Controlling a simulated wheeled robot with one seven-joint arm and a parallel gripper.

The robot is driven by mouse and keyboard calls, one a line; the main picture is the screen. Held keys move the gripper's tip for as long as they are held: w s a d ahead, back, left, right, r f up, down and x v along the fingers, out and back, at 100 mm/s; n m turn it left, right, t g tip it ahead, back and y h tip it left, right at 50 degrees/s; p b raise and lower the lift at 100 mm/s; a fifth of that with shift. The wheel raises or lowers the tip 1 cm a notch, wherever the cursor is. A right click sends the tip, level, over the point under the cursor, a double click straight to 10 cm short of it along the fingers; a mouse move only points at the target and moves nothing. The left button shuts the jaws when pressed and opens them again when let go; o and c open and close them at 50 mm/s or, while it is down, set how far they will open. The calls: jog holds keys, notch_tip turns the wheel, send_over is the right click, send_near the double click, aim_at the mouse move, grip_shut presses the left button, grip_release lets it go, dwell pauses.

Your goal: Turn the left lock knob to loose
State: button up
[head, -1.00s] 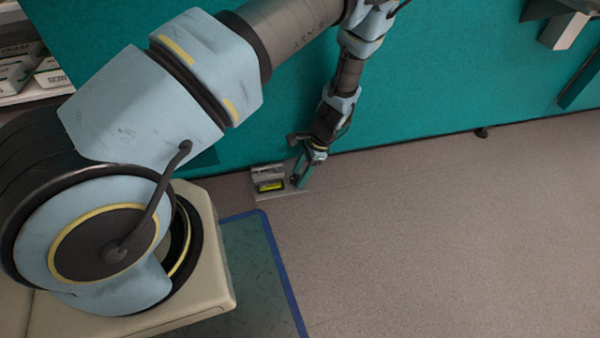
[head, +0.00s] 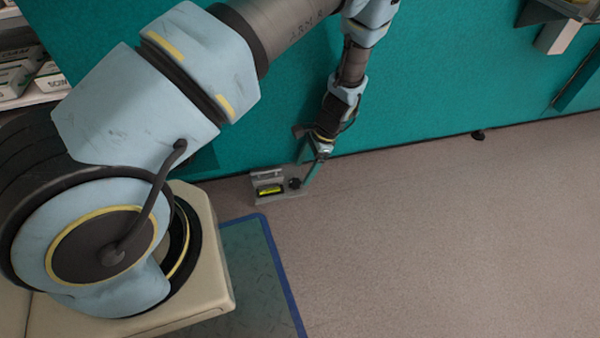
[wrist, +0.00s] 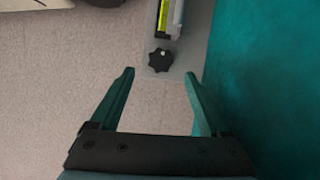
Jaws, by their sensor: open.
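A black lobed knob (wrist: 160,60) sits on a grey plate beside a yellow-green level vial (wrist: 164,17) in the wrist view. In the head view the knob (head: 295,184) is at the right end of the small grey fixture (head: 266,175), with the yellow-green vial (head: 270,190) to its left. My gripper (wrist: 160,75) is open, its two teal fingers apart and empty. In the wrist view the knob appears just beyond the fingertips, between their lines. I cannot tell the gap in depth. In the head view my gripper (head: 310,178) is beside the knob, on its right.
A teal wall (head: 420,90) rises close behind the fixture and runs along the right of the wrist view. A blue-edged mat (head: 255,270) lies in front. Shelves with boxes (head: 20,75) stand at the far left.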

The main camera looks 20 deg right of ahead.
jog(key=p+v, duration=0.1)
jog(key=v, duration=0.5)
jog(key=shift+r, duration=0.2)
jog(key=shift+d+p, duration=0.1)
jog(key=shift+p, duration=0.2)
